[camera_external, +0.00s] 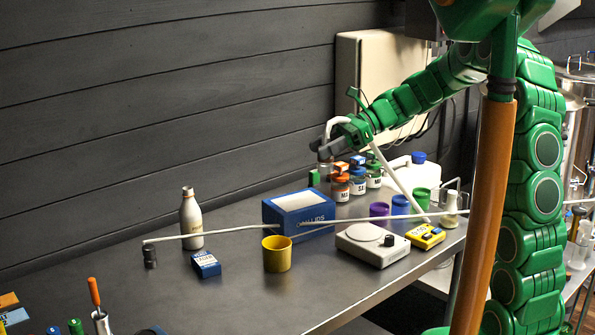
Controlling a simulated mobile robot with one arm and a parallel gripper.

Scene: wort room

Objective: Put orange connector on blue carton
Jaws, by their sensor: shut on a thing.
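The blue carton (316,213), a box with a pale top panel, stands in the middle of the bench near the wall. My gripper (327,160) is behind it and to the right, above the bench by the row of jars. It is shut, with a small orange piece (342,166) at its fingertips that looks like the orange connector. The grip itself is small and partly hidden, and a second orange patch shows just to the right. The gripper is apart from the carton.
Labelled jars (357,186) stand just below my gripper. A white tube crosses the bench in front of the carton. A yellow cup (277,254), white bottle (190,215), small blue pack (206,265), white scale-like device (372,246) and purple cup (379,210) stand around.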

